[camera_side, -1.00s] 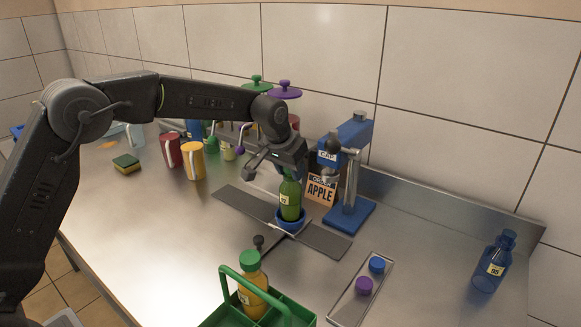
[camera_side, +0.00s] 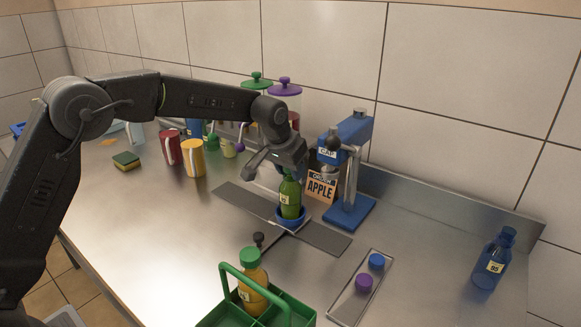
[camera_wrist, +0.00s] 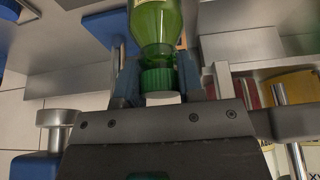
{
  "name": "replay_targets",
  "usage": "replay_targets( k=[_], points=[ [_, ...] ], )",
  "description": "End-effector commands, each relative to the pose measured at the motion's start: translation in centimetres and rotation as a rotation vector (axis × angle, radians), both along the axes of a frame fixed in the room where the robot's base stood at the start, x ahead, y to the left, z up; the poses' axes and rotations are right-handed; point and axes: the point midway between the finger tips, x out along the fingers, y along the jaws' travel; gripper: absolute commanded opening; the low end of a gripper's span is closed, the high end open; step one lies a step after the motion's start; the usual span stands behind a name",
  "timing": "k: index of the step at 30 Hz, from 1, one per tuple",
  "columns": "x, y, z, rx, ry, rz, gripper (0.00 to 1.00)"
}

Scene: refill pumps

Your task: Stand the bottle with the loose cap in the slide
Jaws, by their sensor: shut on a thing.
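A green bottle (camera_side: 290,198) stands upright in the blue cup (camera_side: 282,219) of the slide, on the dark rail. My gripper (camera_side: 289,172) is above it, shut on its top. In the wrist view the green bottle (camera_wrist: 157,25) and its ribbed green cap (camera_wrist: 158,80) sit between my fingers (camera_wrist: 158,92). I cannot tell whether this cap is loose. A blue bottle (camera_side: 490,266) with a blue cap stands at the right. An orange bottle (camera_side: 252,284) with a green cap stands in the green crate (camera_side: 300,313).
The blue cap press (camera_side: 348,212) and the APPLE card (camera_side: 320,188) are just right of the slide. A tray (camera_side: 347,310) holds a blue cap and a purple cap. Red and yellow mugs (camera_side: 193,160) and a sponge (camera_side: 126,161) are at left. The right of the table is mostly clear.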

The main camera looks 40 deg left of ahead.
Motion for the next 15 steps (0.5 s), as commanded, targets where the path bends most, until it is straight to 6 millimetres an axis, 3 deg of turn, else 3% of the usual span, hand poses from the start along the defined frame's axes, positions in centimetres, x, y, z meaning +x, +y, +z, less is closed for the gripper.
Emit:
replay_targets(
  k=[13, 14, 15],
  points=[
    [0.05, -0.01, -0.52, 0.0, -0.003, 0.0, 0.0],
    [0.05, -0.01, -0.49, -0.001, -0.004, 0.0, 0.38],
    [0.05, -0.01, -0.49, 0.0, -0.003, 0.0, 0.42]
  ],
)
